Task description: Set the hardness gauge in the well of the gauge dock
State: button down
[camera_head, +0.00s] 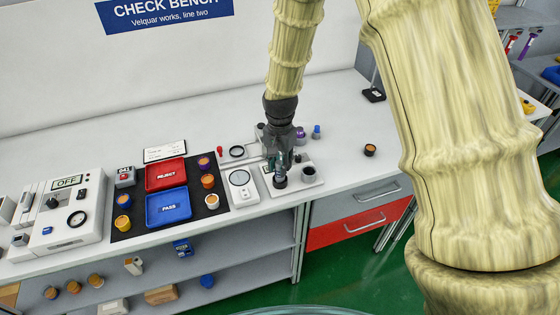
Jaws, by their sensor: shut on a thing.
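My gripper (281,172) points down over the white gauge dock (303,184) near the front edge of the bench. It is shut on a small dark object, the hardness gauge (280,180), mostly hidden by the fingers. The gauge shows only as a dark lower end over the left part of the dock. I cannot tell whether it touches the dock or hangs just above it. A dark round cup-like fitting (308,171) stands on the right part of the dock. Whether this is the well is not clear.
A white device with a round dial (239,184) stands close left of the dock. Further left are the red REJECT tray (165,165), the blue PASS tray (190,207) and several small jars. Small bottles (316,132) stand behind the dock. The bench to the right is mostly clear, with one dark pot (370,150).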

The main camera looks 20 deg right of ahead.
jog(key=shift+f, duration=0.15)
jog(key=c, duration=1.2)
grip_release()
jog(key=shift+r+b, duration=1.7)
jog(key=shift+r, duration=4.5)
